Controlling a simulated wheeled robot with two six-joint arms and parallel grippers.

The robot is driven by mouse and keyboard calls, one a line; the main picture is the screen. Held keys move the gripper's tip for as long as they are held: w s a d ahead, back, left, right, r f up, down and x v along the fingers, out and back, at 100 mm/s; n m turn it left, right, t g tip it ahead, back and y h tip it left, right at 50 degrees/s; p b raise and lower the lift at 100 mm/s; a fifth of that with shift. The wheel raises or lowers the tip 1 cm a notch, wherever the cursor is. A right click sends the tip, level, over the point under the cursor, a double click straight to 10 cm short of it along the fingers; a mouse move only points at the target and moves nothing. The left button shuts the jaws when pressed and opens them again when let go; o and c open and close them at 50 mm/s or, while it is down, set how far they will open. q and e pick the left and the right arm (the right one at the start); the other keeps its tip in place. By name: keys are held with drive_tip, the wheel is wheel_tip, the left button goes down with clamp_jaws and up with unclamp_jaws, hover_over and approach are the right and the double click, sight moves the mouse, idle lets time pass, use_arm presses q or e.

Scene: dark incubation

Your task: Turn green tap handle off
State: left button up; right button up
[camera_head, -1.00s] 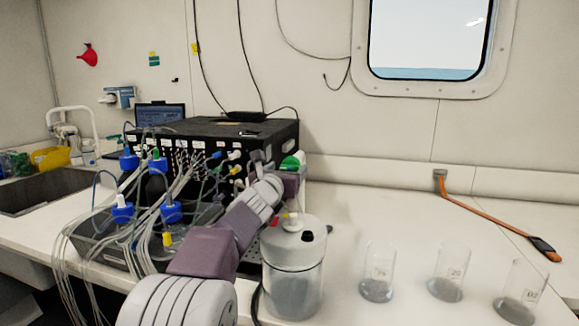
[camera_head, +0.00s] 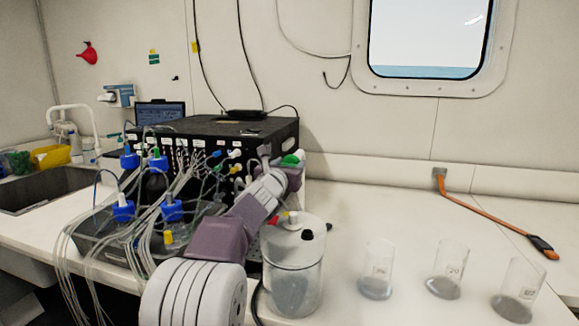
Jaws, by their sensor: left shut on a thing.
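The green tap handle (camera_head: 290,160) with a white end shows at the right front corner of the black box (camera_head: 225,133). My left arm reaches in from below. My left gripper (camera_head: 282,172) is at the handle and shut on it, though the fingers are small and partly hidden by the wrist. The tap body behind the gripper is hidden, so the angle of the handle is hard to tell. My right gripper is not in view.
A clear lidded container (camera_head: 293,275) stands just below my left wrist. Several blue-capped bottles (camera_head: 123,208) with thin tubes crowd the left. Three glass beakers (camera_head: 445,270) stand on the right, near an orange strap (camera_head: 485,215).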

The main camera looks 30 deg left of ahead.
use_arm(q)
drive_tip(key=m+b, duration=0.2)
drive_tip(key=m, duration=0.1)
drive_tip(key=shift+d+f+m, duration=0.1)
drive_tip(key=shift+f+m, duration=0.05)
drive_tip(key=shift+m, duration=0.15)
drive_tip(key=m+b, duration=0.1)
drive_tip(key=m, duration=0.3)
drive_tip(key=shift+m+b, duration=0.3)
drive_tip(key=m, duration=0.2)
drive_tip(key=m+b, duration=0.1)
drive_tip(key=m, duration=0.1)
drive_tip(key=shift+w+d+f+m, duration=0.1)
drive_tip(key=shift+d+m, duration=0.05)
drive_tip(key=shift+m, duration=0.15)
drive_tip(key=m+b, duration=0.1)
drive_tip(key=m, duration=0.3)
drive_tip(key=shift+m, duration=0.6)
drive_tip(key=o, duration=1.4)
